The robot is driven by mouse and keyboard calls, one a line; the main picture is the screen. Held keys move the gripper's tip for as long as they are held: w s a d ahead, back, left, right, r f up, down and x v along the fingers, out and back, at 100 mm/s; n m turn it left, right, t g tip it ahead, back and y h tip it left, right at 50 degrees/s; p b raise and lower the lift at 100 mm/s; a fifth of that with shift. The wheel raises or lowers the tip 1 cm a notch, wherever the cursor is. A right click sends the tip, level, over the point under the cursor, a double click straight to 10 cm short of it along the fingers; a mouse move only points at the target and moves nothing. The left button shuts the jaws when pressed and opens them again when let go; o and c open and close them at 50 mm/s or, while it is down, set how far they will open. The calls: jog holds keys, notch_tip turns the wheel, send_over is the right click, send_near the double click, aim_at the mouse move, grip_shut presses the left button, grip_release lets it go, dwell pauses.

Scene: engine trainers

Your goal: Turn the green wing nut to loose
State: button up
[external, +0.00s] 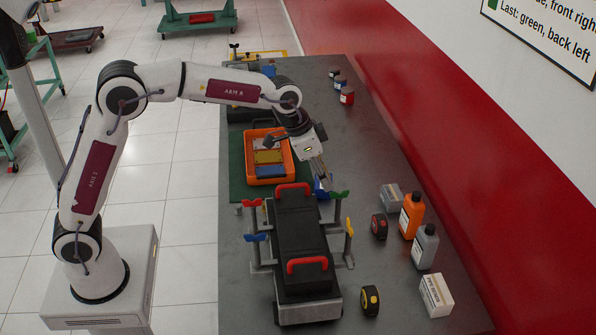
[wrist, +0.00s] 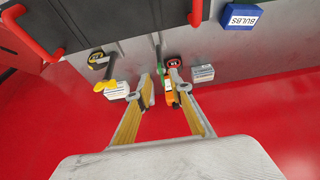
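The green wing nut (external: 339,195) sits on top of an upright post on the far right side of a black engine trainer (external: 297,235). In the wrist view the green wing nut (wrist: 159,72) appears small, in line with the gap between my fingertips. My gripper (external: 323,172) is above and a little behind the nut in the external view. In the wrist view my gripper (wrist: 160,88) has its fingers apart with nothing held. It appears clear of the nut; the exact distance is hard to tell.
Other wing nuts are red (external: 252,202), blue (external: 256,237) and yellow (external: 350,262). Red handles (external: 307,264) rise from the trainer. A blue bulbs box (wrist: 242,16) stands close by. Bottles (external: 411,215), boxes and tape measures (external: 379,226) line the right. An orange tray (external: 269,179) lies behind.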

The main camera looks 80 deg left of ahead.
jog(key=shift+x, duration=2.4)
grip_shut()
